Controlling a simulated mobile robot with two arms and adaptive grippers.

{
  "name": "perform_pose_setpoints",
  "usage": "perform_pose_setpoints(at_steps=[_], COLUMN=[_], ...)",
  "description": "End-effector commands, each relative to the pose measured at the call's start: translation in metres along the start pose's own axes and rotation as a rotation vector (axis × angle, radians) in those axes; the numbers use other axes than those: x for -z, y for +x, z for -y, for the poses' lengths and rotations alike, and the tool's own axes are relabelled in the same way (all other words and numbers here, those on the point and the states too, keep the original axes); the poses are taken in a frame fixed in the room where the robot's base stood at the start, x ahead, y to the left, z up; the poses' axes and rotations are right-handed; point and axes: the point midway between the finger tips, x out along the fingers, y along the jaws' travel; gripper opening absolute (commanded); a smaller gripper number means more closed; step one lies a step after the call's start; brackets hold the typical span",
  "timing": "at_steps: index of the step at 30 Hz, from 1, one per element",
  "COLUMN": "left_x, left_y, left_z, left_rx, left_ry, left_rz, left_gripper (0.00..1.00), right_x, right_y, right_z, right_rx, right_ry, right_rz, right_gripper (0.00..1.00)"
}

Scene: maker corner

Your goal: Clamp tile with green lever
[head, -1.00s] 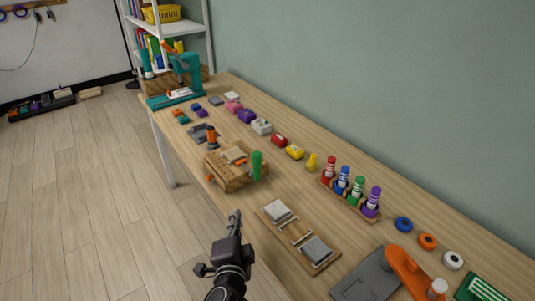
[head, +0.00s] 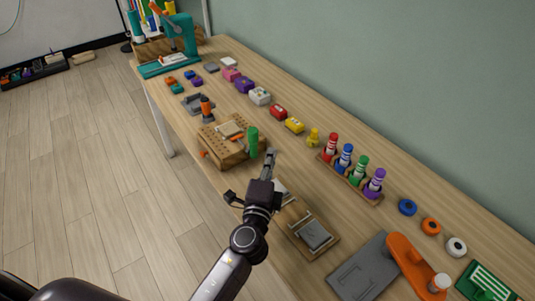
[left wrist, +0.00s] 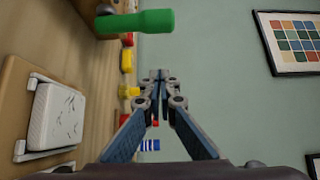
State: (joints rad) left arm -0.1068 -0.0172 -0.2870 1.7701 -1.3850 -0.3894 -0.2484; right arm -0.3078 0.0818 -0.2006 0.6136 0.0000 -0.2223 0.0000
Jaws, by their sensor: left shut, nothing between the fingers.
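The green lever (head: 253,142) stands upright at the right side of a wooden clamp block (head: 222,152) on the bench. A light tile (head: 230,131) lies on top of the block. In the left wrist view the green lever (left wrist: 136,21) shows at the upper left, apart from the fingers. My left gripper (head: 270,158) is shut and empty, just right of the lever in the head view. Its fingertips (left wrist: 159,76) meet in the middle of the left wrist view. My right gripper is not in view.
A wooden board with white and grey pads (head: 315,234) lies under and right of my left wrist. A marker rack (head: 350,180) stands farther right. An orange-handled tool on a grey base (head: 362,272) is at the front. Small coloured boxes (head: 278,111) line the back.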

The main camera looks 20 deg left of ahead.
Motion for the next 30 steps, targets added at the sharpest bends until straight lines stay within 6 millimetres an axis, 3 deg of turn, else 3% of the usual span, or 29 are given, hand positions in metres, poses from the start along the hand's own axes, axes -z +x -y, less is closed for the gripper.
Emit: perform_pose_setpoints(at_steps=[4,11,18,30], left_x=[0.0,0.0,-0.033,-0.038], left_y=[0.034,0.08,0.064,0.061], left_z=[0.004,0.002,0.001,0.0], left_rx=[0.002,0.001,-0.001,0.0], left_ry=[0.0,-0.001,0.0,-0.002], left_rz=[0.001,0.001,0.001,0.0], left_gripper=[0.0,0.0,0.0,0.0], right_x=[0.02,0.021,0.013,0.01], right_y=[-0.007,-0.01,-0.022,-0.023], right_z=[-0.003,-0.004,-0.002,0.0], right_rx=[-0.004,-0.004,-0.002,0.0], right_ry=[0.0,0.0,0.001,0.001], right_rz=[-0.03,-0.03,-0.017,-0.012], right_gripper=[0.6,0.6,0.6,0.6])
